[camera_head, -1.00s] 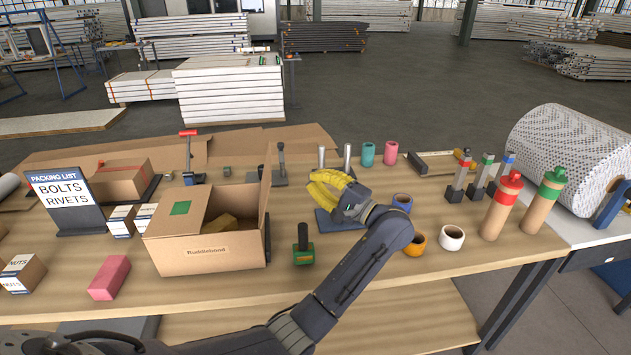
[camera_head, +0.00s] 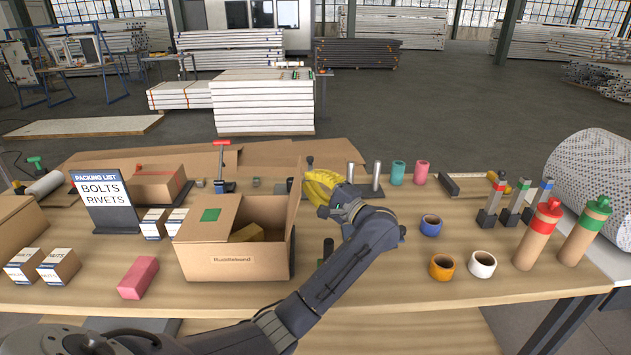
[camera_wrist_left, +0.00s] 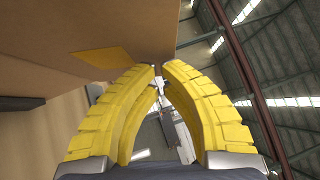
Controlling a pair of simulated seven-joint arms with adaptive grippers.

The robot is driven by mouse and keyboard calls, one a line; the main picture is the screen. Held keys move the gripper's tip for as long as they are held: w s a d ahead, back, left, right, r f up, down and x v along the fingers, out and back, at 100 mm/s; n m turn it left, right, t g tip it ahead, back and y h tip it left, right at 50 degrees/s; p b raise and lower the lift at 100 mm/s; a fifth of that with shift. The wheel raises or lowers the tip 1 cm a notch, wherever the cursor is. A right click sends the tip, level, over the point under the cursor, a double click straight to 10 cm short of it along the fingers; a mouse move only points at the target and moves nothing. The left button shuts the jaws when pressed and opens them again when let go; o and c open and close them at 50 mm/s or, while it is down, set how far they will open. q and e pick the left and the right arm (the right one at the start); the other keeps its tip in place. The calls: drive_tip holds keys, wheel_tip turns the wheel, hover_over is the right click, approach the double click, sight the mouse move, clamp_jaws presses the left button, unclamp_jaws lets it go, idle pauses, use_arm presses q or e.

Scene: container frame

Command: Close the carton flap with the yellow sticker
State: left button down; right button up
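The open cardboard carton (camera_head: 236,260) stands on the bench in the head view. Its left flap (camera_head: 208,230) bears a green sticker (camera_head: 210,215). Its right flap (camera_head: 294,205) stands up along the right side. In the left wrist view a yellow sticker (camera_wrist_left: 104,57) shows on a cardboard panel (camera_wrist_left: 90,22). My left gripper (camera_head: 310,180), with yellow fingers, is just right of the upright flap's top. In the left wrist view its fingertips (camera_wrist_left: 160,68) nearly meet by the panel's edge; I cannot tell whether they touch it. My right gripper is out of view.
A pink block (camera_head: 138,278) and small boxes (camera_head: 58,266) lie left of the carton. A packing-list sign (camera_head: 103,198) stands behind them. Tape rolls (camera_head: 441,267) and red-topped (camera_head: 538,235) and green-topped bottles (camera_head: 584,232) stand right of my arm. My forearm partly hides a dark-handled tool (camera_head: 328,246).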

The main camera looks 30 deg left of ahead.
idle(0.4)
use_arm(q)
drive_tip(key=shift+s+a+r+n+h, duration=0.2)
drive_tip(key=shift+a+n+h, duration=0.1)
